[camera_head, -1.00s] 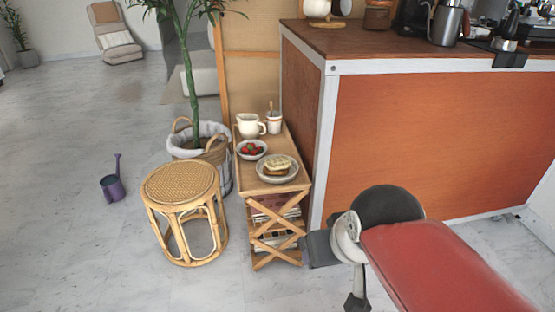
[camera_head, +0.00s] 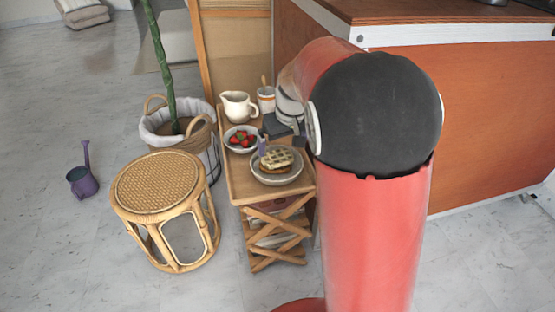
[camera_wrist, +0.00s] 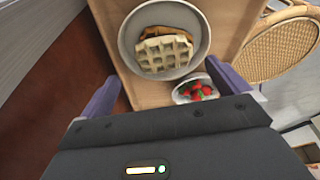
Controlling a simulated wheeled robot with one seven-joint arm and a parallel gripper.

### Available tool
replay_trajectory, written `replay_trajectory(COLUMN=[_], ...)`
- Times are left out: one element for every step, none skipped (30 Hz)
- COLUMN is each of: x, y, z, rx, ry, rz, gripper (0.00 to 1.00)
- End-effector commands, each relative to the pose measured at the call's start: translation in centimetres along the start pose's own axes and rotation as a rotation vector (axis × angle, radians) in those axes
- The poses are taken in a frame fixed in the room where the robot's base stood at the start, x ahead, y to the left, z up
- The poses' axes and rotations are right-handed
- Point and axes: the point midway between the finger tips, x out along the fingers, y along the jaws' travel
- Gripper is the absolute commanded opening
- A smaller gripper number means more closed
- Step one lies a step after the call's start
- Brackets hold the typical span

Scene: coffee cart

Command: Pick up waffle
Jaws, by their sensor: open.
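The waffle (camera_head: 276,158) lies in a round grey bowl (camera_head: 281,180) on the wooden side table (camera_head: 240,187), with a second browner piece partly under it. In the wrist view the waffle (camera_wrist: 164,52) sits in the bowl (camera_wrist: 127,40) ahead of my gripper. My gripper (camera_head: 279,139) is above the table at the bowl's back edge, its purple fingers apart and empty. In the wrist view the open fingers of my gripper (camera_wrist: 165,88) stand on either side below the bowl. My arm hides the table's right back part.
A bowl of strawberries (camera_head: 241,138) stands beside the waffle bowl, close to one finger. A cream pitcher (camera_head: 238,106) and a cup (camera_head: 266,98) stand behind. A rattan stool (camera_head: 158,184) is left, and the counter (camera_head: 480,130) is right.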

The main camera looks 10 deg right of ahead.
Motion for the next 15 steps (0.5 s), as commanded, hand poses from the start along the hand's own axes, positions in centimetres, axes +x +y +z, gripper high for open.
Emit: replay_trajectory(x=[0.7,1.1,1.5,1.9,2.4,3.0,3.5,4.0,4.5,4.9,5.2,5.5,5.7,5.8,5.8], y=[0.0,-0.1,-0.1,-0.2,-0.3,-0.4,-0.5,-0.6,-0.5,-0.5,-0.5,-0.5,-0.5,-0.5,-0.5], z=[0.0,0.0,-0.1,-0.1,-0.2,-0.3,-0.4,-0.5,-0.5,-0.5,-0.5,-0.5,-0.5,-0.5,-0.6], rx=[0.001,0.001,0.001,0.000,0.001,0.000,0.000,0.000,0.002,0.002,0.002,0.002,0.002,0.002,0.002], ry=[-0.002,-0.003,-0.003,-0.003,-0.003,-0.004,-0.004,-0.004,-0.003,-0.003,-0.003,-0.002,-0.002,-0.001,0.000], rz=[0.000,0.000,0.000,0.000,0.001,0.000,0.000,0.000,0.000,0.000,0.000,0.000,0.000,0.000,0.000], gripper=[1.00,1.00,1.00,1.00,1.00,1.00,1.00,1.00,1.00,1.00,1.00,1.00,1.00,1.00,1.00])
